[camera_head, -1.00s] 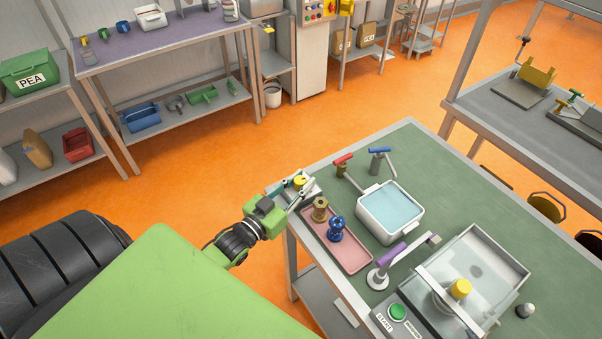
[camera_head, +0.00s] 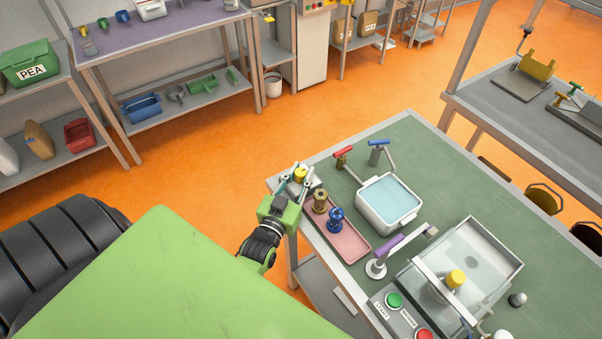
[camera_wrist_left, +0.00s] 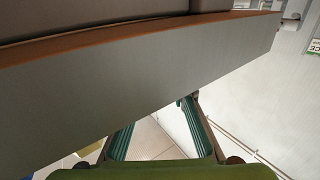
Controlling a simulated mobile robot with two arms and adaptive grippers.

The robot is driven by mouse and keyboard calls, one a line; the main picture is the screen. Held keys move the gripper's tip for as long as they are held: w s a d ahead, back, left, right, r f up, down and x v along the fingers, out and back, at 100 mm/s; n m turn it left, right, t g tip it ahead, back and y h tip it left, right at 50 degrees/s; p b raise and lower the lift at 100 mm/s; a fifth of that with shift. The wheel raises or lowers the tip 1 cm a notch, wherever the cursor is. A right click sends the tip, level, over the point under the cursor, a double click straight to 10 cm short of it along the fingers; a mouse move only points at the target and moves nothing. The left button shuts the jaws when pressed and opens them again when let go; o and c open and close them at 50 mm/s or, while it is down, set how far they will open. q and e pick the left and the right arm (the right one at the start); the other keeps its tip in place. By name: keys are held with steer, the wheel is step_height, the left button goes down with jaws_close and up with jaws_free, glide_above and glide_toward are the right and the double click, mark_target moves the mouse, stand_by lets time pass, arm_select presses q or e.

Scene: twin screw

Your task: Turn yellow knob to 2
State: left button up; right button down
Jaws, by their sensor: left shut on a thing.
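A small yellow knob (camera_head: 300,174) sits on a pale unit (camera_head: 318,182) at the near left corner of the green-topped table. My left gripper (camera_head: 296,182) is at this knob, with one finger on each side, shut on it. The number on the dial is too small to read. In the left wrist view the two green-padded fingers (camera_wrist_left: 158,122) show, but a wide grey panel (camera_wrist_left: 140,85) fills much of the picture and the knob is not clear there. My right gripper is not recognisable in any view.
A pink tray (camera_head: 350,250) with a brass part (camera_head: 320,202) and a blue part (camera_head: 336,219) lies close right of the gripper. Beyond are a water basin (camera_head: 389,207) and red and blue taps. Another yellow knob (camera_head: 455,279) tops a clear-lidded box.

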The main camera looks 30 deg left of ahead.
arm_select(q)
steer(key=o, duration=1.1)
steer(key=shift+o, duration=0.2)
steer(key=s+d, duration=0.2)
steer(key=s, duration=0.9)
steer(key=shift+s+d, duration=0.15)
steer(key=shift+s, duration=0.25)
